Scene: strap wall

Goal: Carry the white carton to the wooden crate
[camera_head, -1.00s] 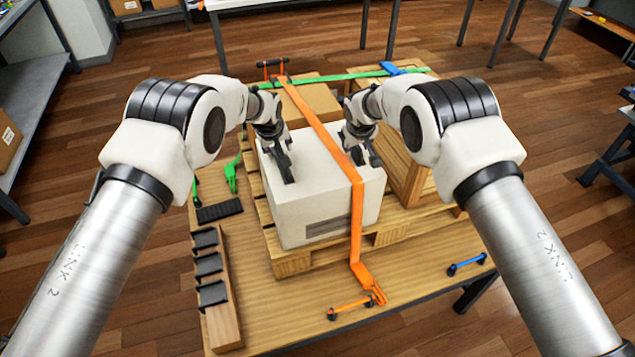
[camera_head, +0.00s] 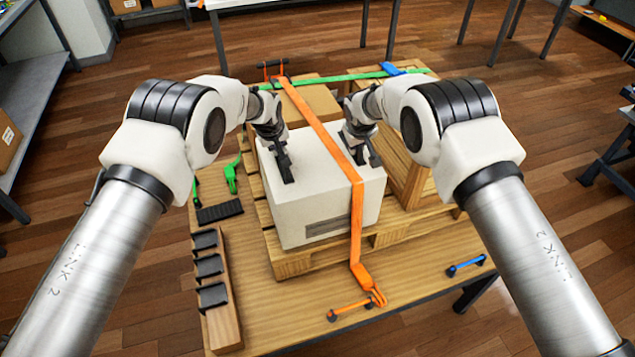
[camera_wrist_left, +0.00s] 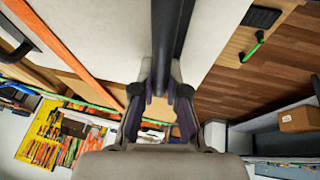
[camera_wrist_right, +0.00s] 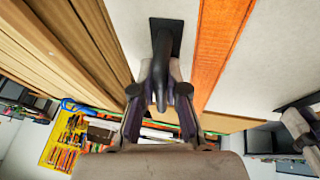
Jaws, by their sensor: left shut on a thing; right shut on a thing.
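The white carton (camera_head: 310,200) sits on a wooden pallet (camera_head: 385,235), with an orange strap (camera_head: 325,137) running over its top and down its front. My left gripper (camera_head: 279,152) is shut on the black handle at the carton's left; the handle also shows in the left wrist view (camera_wrist_left: 168,40). My right gripper (camera_head: 361,147) is shut on the black handle at the carton's right, which shows in the right wrist view (camera_wrist_right: 167,45) beside the strap. The wooden crate (camera_head: 418,180) stands right of the carton, partly hidden by my right arm.
A brown box (camera_head: 318,98) stands behind the carton. A green strap (camera_head: 345,77) crosses the back. The orange strap's buckle (camera_head: 367,283) reaches an orange bar (camera_head: 350,309) at the table's front. A wooden block with black slots (camera_head: 215,285) lies at left; a blue bar (camera_head: 467,264) is front right.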

